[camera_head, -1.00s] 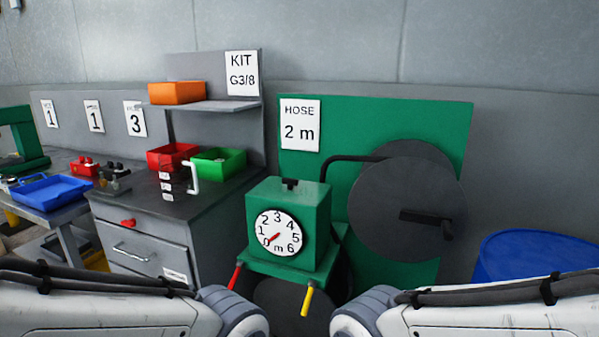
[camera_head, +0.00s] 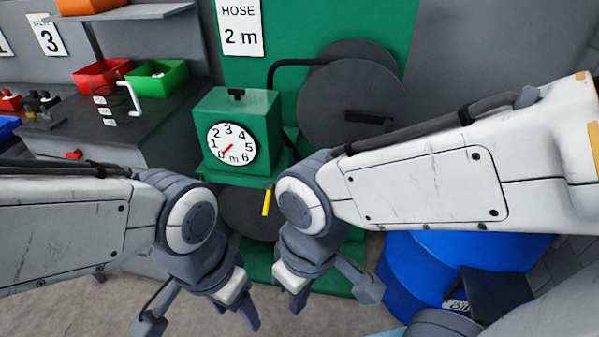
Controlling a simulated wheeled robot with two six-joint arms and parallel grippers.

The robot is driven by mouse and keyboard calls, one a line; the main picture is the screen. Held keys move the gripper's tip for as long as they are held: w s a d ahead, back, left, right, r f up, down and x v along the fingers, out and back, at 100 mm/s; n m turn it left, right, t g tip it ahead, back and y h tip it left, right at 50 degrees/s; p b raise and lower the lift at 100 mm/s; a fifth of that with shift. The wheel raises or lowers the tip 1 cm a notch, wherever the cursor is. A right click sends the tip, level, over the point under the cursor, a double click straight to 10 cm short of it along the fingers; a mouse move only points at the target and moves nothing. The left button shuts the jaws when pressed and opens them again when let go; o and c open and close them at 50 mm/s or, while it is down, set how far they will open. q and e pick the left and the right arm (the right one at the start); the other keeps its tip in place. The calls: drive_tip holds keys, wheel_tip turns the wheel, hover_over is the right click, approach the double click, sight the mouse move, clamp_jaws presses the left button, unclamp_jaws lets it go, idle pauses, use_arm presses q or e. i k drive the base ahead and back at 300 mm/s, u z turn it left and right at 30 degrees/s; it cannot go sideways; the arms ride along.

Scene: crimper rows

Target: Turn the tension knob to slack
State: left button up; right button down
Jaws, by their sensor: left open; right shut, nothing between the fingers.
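A green meter box (camera_head: 236,125) carries a round white dial (camera_head: 231,143) marked 0 to 6 m, its red pointer toward the low end near 0. A small black T-shaped knob (camera_head: 237,94) stands on top of the box; no label shows that it is the tension knob, and its setting cannot be read. A black hose reel (camera_head: 350,95) with a dark bar handle (camera_head: 368,117) is behind to the right. My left gripper (camera_head: 240,308) is open, low in front of the box and apart from it. My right gripper (camera_head: 297,300) is shut and empty beside it, also below the box.
A yellow-tipped lever (camera_head: 266,203) hangs under the box, close to my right wrist. A blue drum (camera_head: 430,260) stands at the lower right. Red (camera_head: 103,75) and green (camera_head: 157,80) bins sit on the left bench. A "HOSE 2 m" sign (camera_head: 239,28) hangs on the green panel.

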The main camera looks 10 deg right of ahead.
sight(237, 92)
drive_tip(key=z, duration=0.6)
drive_tip(key=i, duration=1.25)
drive_tip(key=u, duration=0.5)
